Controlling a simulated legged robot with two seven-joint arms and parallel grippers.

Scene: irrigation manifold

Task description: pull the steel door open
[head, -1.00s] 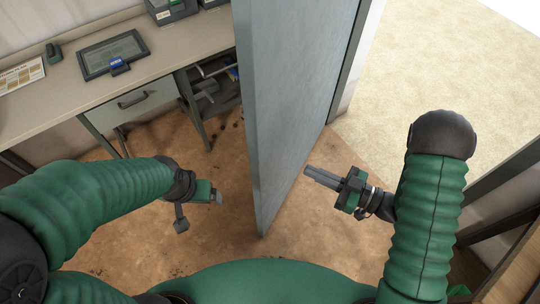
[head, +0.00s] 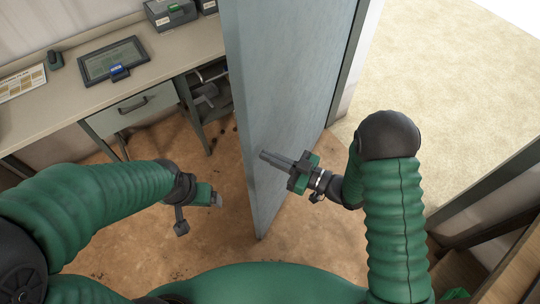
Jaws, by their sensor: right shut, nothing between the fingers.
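The steel door (head: 292,80) is a tall grey-blue panel standing ajar. Its narrow free edge faces me, and its broad face is turned to the right. My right gripper (head: 264,156) is shut and empty. Its fingers point left across the door's broad face, close to the free edge. I cannot tell whether the tips touch the door. My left gripper (head: 217,201) hangs over the floor to the left of the door, apart from it. Its fingers are too small and foreshortened to tell whether they are open. No door handle shows.
A workbench (head: 50,115) with a drawer stands at the left, with a dark tablet (head: 113,60) and a grey case (head: 170,14) on it. Brown floor (head: 225,255) lies below the door. Pale ground (head: 450,90) shows beyond the doorway. Wooden boards (head: 510,275) stand at the lower right.

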